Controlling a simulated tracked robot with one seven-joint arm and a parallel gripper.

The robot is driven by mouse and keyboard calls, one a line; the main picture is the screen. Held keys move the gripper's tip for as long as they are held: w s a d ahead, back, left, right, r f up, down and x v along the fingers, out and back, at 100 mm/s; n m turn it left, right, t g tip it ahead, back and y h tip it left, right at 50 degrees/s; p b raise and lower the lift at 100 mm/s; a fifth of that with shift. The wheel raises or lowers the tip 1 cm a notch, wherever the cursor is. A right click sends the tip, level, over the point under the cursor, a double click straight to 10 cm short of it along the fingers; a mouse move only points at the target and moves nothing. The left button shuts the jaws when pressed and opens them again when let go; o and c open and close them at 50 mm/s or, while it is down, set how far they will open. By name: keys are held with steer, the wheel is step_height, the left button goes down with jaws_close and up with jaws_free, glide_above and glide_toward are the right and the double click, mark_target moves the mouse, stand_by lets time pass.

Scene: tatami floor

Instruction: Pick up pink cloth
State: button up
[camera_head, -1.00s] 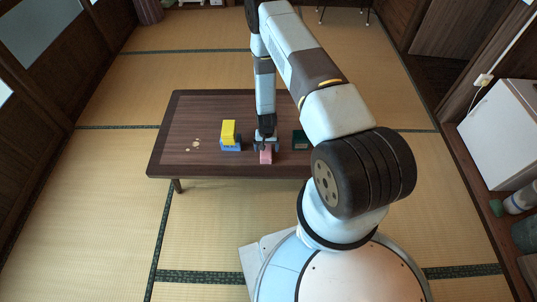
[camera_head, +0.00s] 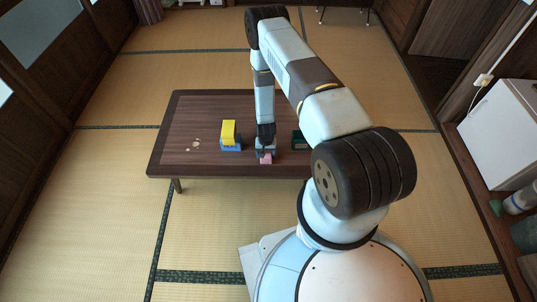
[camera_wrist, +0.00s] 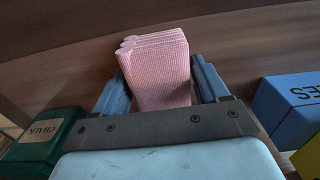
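The pink cloth (camera_wrist: 158,70) is a folded, ribbed block that stands between the two fingers of my gripper in the wrist view. It also shows as a small pink patch (camera_head: 265,159) near the front edge of the dark wooden table (camera_head: 195,107). My gripper (camera_wrist: 163,82) has its blue fingers apart, one on each side of the cloth. The gaps beside the cloth are small, and I see no clear squeeze on it. In the head view my gripper (camera_head: 265,148) is low over the table and partly hides the cloth.
A blue box with a yellow block (camera_head: 229,131) on top stands left of my gripper. A dark green box (camera_head: 299,139) marked CHALK stands to the right, partly behind my arm. Small pale pieces (camera_head: 195,145) lie on the left of the table.

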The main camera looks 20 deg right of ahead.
steer(key=c, duration=0.7)
steer(key=shift+r, duration=0.5)
steer(key=shift+c, duration=0.2)
step_height(320, 180, up, 2)
steer(key=shift+r, duration=0.2)
steer(key=s+r, duration=0.4)
steer(key=r, duration=0.1)
steer(key=shift+s, duration=0.25)
steer(key=s+r, duration=0.4)
steer(key=s, duration=0.5)
steer(key=shift+s+r, duration=0.25)
steer(key=shift+r, duration=0.05)
steer(key=shift+d, duration=0.15)
